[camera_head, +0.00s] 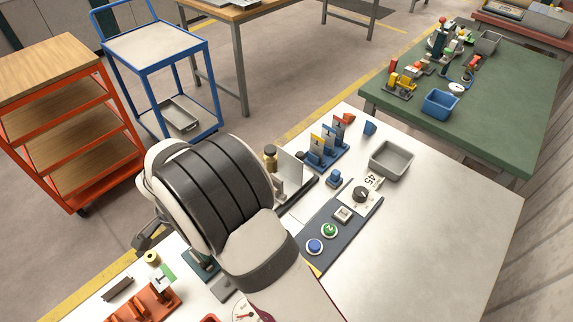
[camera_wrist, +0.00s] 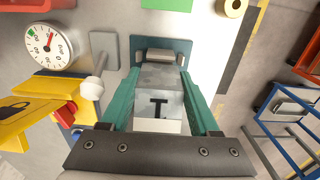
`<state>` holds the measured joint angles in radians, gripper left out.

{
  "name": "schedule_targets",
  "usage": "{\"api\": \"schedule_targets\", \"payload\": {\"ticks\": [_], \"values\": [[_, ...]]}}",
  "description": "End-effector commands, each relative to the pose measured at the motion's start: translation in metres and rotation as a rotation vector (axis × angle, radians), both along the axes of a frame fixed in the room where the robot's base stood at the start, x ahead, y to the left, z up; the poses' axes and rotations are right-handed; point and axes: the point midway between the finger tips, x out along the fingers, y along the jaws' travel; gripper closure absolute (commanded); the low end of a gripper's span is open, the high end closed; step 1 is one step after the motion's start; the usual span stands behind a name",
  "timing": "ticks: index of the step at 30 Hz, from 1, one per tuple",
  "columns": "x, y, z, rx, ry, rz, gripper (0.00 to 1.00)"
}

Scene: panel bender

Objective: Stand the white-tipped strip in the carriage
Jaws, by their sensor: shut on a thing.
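In the wrist view my gripper (camera_wrist: 160,80) has its teal fingers shut on the white-tipped strip (camera_wrist: 157,104). The strip is grey with a black mark, and its white end (camera_wrist: 157,126) faces my palm. Its far end points at a low teal block with a grey bar (camera_wrist: 160,53), which looks like the carriage; I cannot tell if the strip touches it. In the head view my arm hides the gripper and the strip. Part of a teal piece (camera_head: 205,262) shows beside my arm.
An orange rack (camera_head: 145,305) holds a green-tipped strip (camera_head: 166,274). A blue rack (camera_head: 325,150) holds several strips. A dial (camera_wrist: 48,45), a white-knobbed lever (camera_wrist: 92,88) and a yellow part (camera_wrist: 30,118) lie left of my gripper. The white table (camera_head: 430,230) is clear at right.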

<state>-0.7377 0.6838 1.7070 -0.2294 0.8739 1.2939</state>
Motion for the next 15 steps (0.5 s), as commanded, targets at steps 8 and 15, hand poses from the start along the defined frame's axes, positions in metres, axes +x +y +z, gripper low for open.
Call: {"api": "schedule_targets", "payload": {"ticks": [8,15], "values": [[0.000,0.000,0.020,0.001,-0.001,0.001,0.62],[0.000,0.000,0.036,0.001,-0.001,0.000,0.62]]}}
